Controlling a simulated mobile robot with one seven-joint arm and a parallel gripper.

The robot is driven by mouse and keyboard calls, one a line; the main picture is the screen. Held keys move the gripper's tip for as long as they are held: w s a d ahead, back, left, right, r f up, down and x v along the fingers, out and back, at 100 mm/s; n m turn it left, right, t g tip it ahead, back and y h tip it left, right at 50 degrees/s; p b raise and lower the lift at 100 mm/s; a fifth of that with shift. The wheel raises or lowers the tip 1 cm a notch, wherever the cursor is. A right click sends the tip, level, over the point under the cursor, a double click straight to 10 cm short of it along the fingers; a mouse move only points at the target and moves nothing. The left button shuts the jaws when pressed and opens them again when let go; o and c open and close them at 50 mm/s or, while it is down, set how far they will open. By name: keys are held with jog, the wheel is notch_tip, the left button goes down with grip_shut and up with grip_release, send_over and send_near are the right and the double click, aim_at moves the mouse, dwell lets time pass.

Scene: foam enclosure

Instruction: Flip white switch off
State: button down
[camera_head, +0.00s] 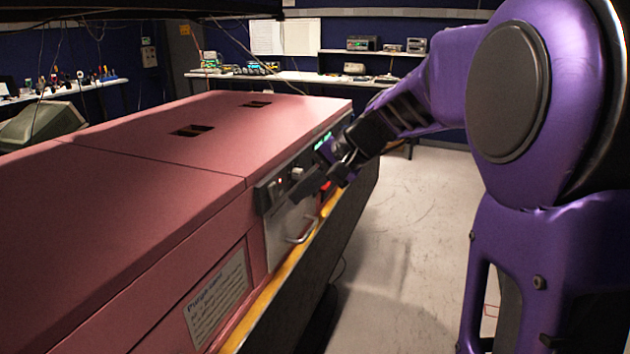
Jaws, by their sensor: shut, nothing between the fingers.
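A white switch (298,172) sits on the grey control panel (313,158) at the end of the pink foam enclosure (195,140). To its left on the panel is a dark module (268,192) with a small red light. I cannot tell whether the fingers touch the panel. The switch's exact position, on or off, is too small to tell.
A red part (327,197) shows beside my gripper. A printed label (217,297) is on the pink side. Open grey floor (405,240) lies to the right.

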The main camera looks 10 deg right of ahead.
aim_at(274, 190)
jog(key=shift+w+a+f, duration=0.1)
jog(key=shift+w+a, duration=0.25)
jog(key=shift+a, duration=0.25)
jog(key=shift+w+a, duration=0.35)
jog(key=shift+a, duration=0.25)
jog(key=f+y+b, duration=0.1)
jog(key=b, duration=0.2)
jog(key=shift+a, duration=0.1)
jog(key=shift+w+a+r+p, duration=0.1)
jog(key=shift+a+r+p, duration=0.1)
jog(key=shift+r+p, duration=0.95)
jog(key=shift+r, duration=0.2)
jog(key=v, duration=1.7)
jog(key=shift+s+d+p, duration=0.2)
jog(key=shift+s+p, duration=0.1)
jog(key=shift+p, duration=0.15)
